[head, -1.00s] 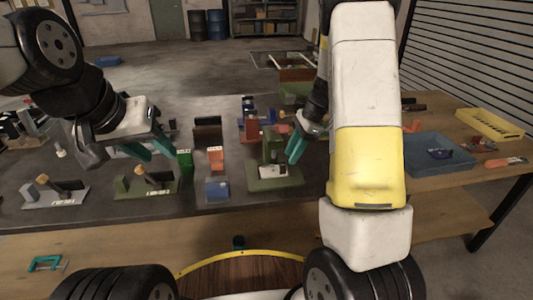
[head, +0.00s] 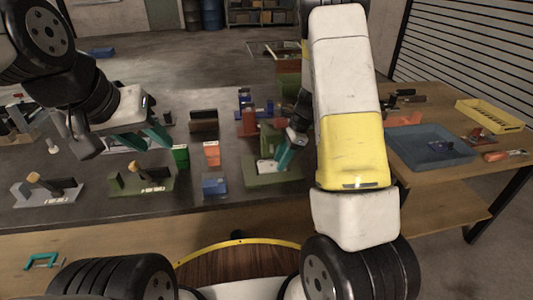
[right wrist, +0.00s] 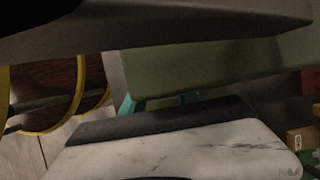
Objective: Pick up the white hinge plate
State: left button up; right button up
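The white hinge plate (head: 264,165) appears as a small pale piece low on the green fixture (head: 258,181) in the head view. My right gripper (head: 285,154) is down at the right side of this fixture, its teal fingers close to the plate's right end. Whether they touch the plate is not clear. In the right wrist view, only bits of teal fingers (right wrist: 158,101) show behind the pale gripper body, and the plate is hidden. My left gripper (head: 142,139) is open and empty, above the left part of the table.
Green and orange upright blocks (head: 212,154) and a blue block (head: 215,186) stand left of the fixture. Grey (head: 45,193) and olive (head: 142,182) fixtures sit farther left. A blue tray (head: 430,162) and yellow tray (head: 490,116) lie on the right wooden table.

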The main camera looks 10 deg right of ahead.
jog(key=shift+f, duration=0.1)
grip_shut()
dwell(1.3)
